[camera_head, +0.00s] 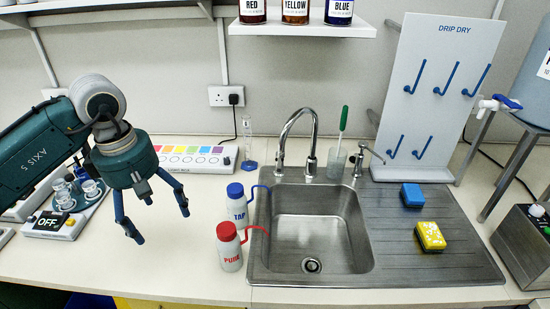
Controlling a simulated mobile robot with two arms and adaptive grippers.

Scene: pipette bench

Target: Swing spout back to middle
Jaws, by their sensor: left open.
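The chrome gooseneck spout (297,113) rises from its base at the back of the steel sink (365,235). It is turned to the left, and its tip hangs by the sink's back left corner, not over the middle of the basin. My left gripper (160,222) is open and empty, with its fingers spread and pointing down. It is above the counter, well to the left of the spout and apart from it. My right gripper is not in view.
A blue-capped TAP bottle (237,208) and a red-capped PURE bottle (229,249) stand between my left gripper and the sink. A small measuring cylinder (249,150) stands behind them. A beaker with a green-handled brush (337,160) and a small chrome dispenser (361,160) stand right of the spout.

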